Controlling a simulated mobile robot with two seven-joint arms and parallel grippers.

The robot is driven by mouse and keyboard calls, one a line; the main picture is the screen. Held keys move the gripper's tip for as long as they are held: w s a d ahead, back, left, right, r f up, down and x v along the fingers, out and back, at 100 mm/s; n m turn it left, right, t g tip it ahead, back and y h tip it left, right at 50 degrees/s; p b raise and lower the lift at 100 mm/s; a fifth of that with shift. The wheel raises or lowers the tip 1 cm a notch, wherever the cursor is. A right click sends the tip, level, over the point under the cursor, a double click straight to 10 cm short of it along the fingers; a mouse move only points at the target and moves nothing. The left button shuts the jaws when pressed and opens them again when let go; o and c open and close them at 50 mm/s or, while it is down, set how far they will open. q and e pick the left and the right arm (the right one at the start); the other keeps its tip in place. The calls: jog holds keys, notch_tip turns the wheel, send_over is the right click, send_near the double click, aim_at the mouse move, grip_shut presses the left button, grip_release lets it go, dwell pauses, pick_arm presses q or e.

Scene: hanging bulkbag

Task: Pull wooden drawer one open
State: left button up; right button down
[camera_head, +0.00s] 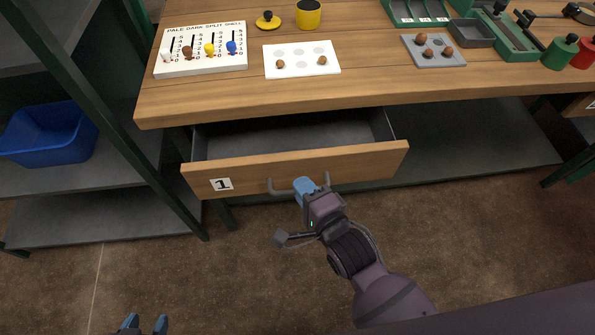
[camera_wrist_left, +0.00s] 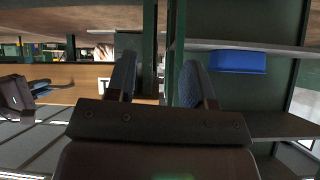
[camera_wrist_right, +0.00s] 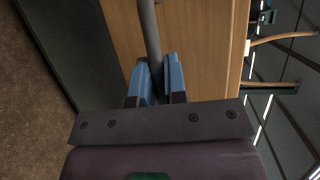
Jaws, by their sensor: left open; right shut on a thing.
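Wooden drawer one (camera_head: 295,168), marked with a white "1" label (camera_head: 221,184), stands pulled out from under the workbench, and its grey empty inside shows. A grey bar handle (camera_head: 283,190) is on its front. My right gripper (camera_head: 305,187) is shut on this handle; the right wrist view shows the bar (camera_wrist_right: 150,35) between its blue fingers (camera_wrist_right: 156,82). My left gripper (camera_head: 145,325) is open and empty at the bottom left of the head view, apart from the drawer. In the left wrist view, the drawer front (camera_wrist_left: 70,84) is beyond its fingers (camera_wrist_left: 160,80).
The wooden workbench (camera_head: 350,92) carries a peg board (camera_head: 203,50), a white card (camera_head: 301,60) with brown pieces and a grey tray (camera_head: 433,51). A dark green shelf post (camera_head: 150,130) and a blue bin (camera_head: 48,134) are at left. The floor before the drawer is clear.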

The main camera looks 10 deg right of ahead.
pick_arm(q)
jog(key=shift+w+r+n+p, duration=0.1)
jog(key=shift+r+n+p, duration=0.2)
jog(key=shift+r+p, duration=1.65)
pick_arm(e)
jog(key=s, duration=2)
pick_arm(q)
jog(key=shift+f, duration=0.25)
jog(key=shift+r, duration=0.1)
pick_arm(e)
jog(key=c, duration=1.2)
grip_release()
jog(key=shift+s, duration=0.1)
pick_arm(q)
jog(key=shift+w+r+t+p, duration=0.1)
jog(key=shift+r+t+p, duration=0.3)
jog(key=shift+p, duration=0.35)
pick_arm(e)
jog(key=shift+v, duration=5.4)
jog(key=shift+r, duration=0.1)
